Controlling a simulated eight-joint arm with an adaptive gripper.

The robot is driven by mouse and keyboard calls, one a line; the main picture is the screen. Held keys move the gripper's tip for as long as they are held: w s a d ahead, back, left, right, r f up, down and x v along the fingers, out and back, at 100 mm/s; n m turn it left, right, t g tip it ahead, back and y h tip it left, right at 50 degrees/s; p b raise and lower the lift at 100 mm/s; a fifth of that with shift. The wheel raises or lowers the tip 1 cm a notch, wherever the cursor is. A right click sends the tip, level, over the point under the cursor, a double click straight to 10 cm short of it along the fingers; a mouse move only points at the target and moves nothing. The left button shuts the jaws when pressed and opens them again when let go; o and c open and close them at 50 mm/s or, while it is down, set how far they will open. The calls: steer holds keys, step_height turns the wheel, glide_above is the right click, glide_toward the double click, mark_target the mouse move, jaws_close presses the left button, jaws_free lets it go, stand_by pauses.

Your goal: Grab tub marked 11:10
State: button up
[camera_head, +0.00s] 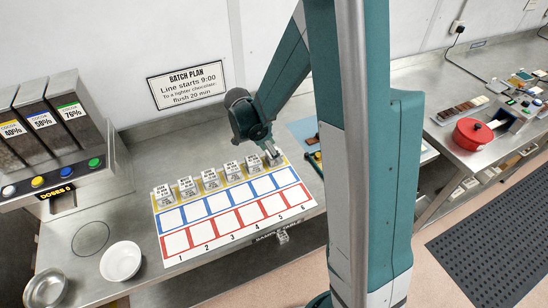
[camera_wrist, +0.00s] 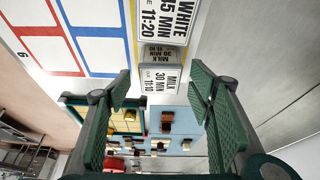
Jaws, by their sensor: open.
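The tub marked 11:10 (camera_wrist: 158,78) has a white label reading MILK, 30 MIN. In the wrist view it stands just beyond and between my fingertips, with no clear contact. My gripper (camera_wrist: 160,84) is open, its green ridged pads to either side. In the head view my gripper (camera_head: 272,156) is at the right end of the tub row, over the far side of column 6, and largely hides the tub there. The tub marked 11:20 (camera_wrist: 166,18), labelled WHITE, 45 MIN, stands beside it.
Several labelled tubs (camera_head: 210,179) line the far edge of the numbered board (camera_head: 178,258). Its blue and red squares are empty. A blue tray with small pieces (camera_wrist: 185,128) lies close by past column 6. A white bowl (camera_head: 121,261) stands front left, beside the cocoa dispensers (camera_head: 52,125).

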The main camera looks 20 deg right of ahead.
steer(key=shift+x, duration=1.1)
steer(key=c, duration=1)
